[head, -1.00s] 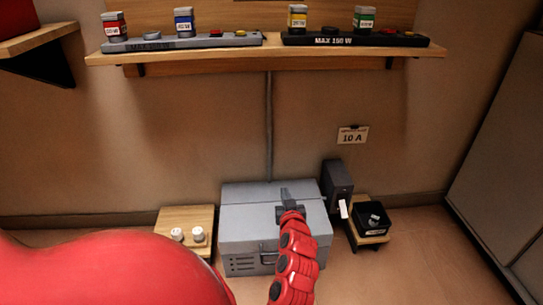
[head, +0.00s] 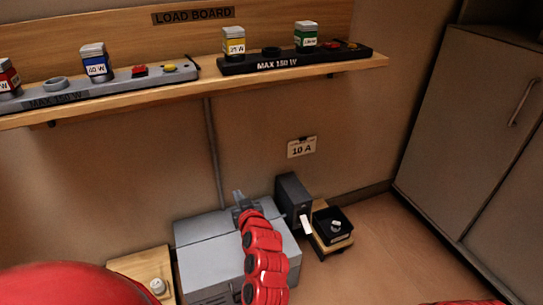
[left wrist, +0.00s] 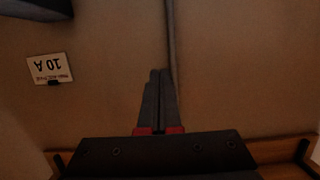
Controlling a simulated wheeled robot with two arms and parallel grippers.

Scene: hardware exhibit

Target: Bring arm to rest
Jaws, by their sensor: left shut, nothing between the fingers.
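My left arm is red and reaches up from the bottom of the head view. Its gripper (head: 238,198) is above the back of a grey metal box (head: 205,228), in front of the wall. The left wrist view shows its two dark fingers (left wrist: 157,100) together, with nothing between them. They point toward the bare wall and a grey conduit, and a "10 A" card (left wrist: 50,68) shows upside down beside them. My right gripper is in neither view. A bit of red shows at the bottom right of the head view.
A wooden shelf (head: 350,67) holds a grey strip (head: 110,85) and a black strip (head: 290,62) with coloured blocks. A dark switch box (head: 291,195) and a black tray (head: 331,222) stand right of the grey box. A cabinet (head: 460,120) stands at right. Floor between is clear.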

